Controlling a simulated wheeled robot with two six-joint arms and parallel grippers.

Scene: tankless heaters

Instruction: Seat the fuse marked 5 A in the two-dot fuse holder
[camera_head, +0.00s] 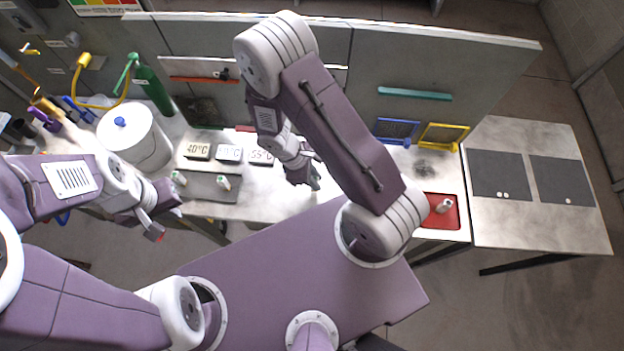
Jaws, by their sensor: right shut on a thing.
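My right gripper (312,182) is over the middle of the bench and shut on a small pale thing that looks like a fuse; my arm and fingers partly hide it, and no marking can be read. My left gripper (164,212) is at the left, in front of the bench, with its fingers apart and empty. Two small white-and-green pieces, one at the left (178,178) and one at the right (224,183), stand on a grey block; they may be fuses in holders. Another white piece (445,205) lies in a red tray (425,221). I cannot make out the two-dot holder.
Displays reading 40°C (197,151) and about 55°C (261,157) stand behind the grey block. A white tank (135,140) is at the left. Blue (397,130) and yellow (443,135) frames stand behind the tray. The right table (535,228) bears two dark pads with pale dots.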

